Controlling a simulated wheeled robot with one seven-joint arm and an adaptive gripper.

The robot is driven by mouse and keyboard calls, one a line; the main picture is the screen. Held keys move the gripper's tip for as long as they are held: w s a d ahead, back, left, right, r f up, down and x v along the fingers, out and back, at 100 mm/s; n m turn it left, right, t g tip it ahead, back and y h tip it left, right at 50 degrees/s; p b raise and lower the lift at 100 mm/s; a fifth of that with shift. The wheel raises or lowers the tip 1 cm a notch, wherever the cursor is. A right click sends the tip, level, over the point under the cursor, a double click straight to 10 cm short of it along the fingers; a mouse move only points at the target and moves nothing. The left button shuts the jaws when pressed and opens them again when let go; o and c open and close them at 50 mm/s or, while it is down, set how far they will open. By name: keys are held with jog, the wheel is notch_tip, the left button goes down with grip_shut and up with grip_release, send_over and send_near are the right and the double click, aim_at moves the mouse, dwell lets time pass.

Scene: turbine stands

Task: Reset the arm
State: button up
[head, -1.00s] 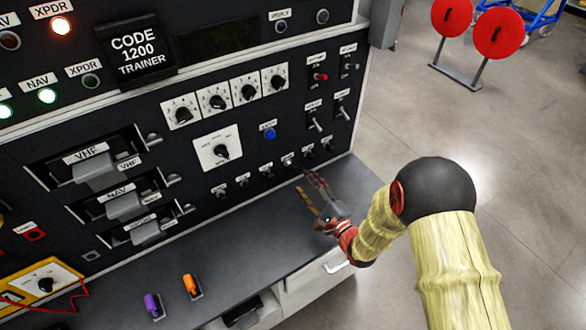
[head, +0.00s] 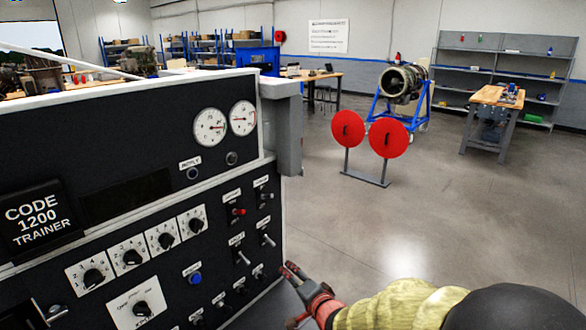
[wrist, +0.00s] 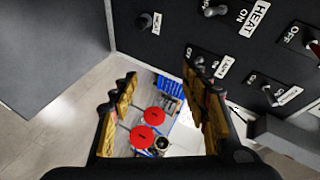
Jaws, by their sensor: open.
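My gripper (head: 290,296) is low in the head view, in front of the lower right corner of the black trainer panel (head: 120,235). My arm in its yellow sleeve reaches in from the bottom right. The floor and two distant red discs show through the gap. The panel's switches fill the upper right of that view, close to the right finger.
Two red discs on a stand (head: 367,183) stand on open floor to the right of the panel. Behind are an engine on a blue stand (head: 402,90), a wooden workbench (head: 492,98) and grey shelves (head: 450,60). The floor between is clear.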

jog(key=s+d+r+n+g+h, duration=0.1)
jog(key=s+d+r+n+h, duration=0.15)
jog(key=s+d+r, duration=0.35)
jog(key=s+d+r+n+g+h, duration=0.1)
jog(key=s+d+r+h, duration=0.2)
jog(key=s+d, duration=0.35)
jog(key=s+d+r+n+g, duration=0.1)
jog(key=s+d+n+g, duration=0.1)
jog(key=s, duration=0.9)
jog(key=s+d+r+n+g, duration=0.1)
jog(key=s+d+n+g, duration=0.1)
jog(key=s, duration=0.9)
jog(key=d+n, duration=0.1)
jog(key=d, duration=0.1)
jog(key=shift+d+r+g, duration=0.2)
jog(key=shift+d+g, duration=0.2)
jog(key=shift+n, duration=0.25)
jog(key=shift+c, duration=0.4)
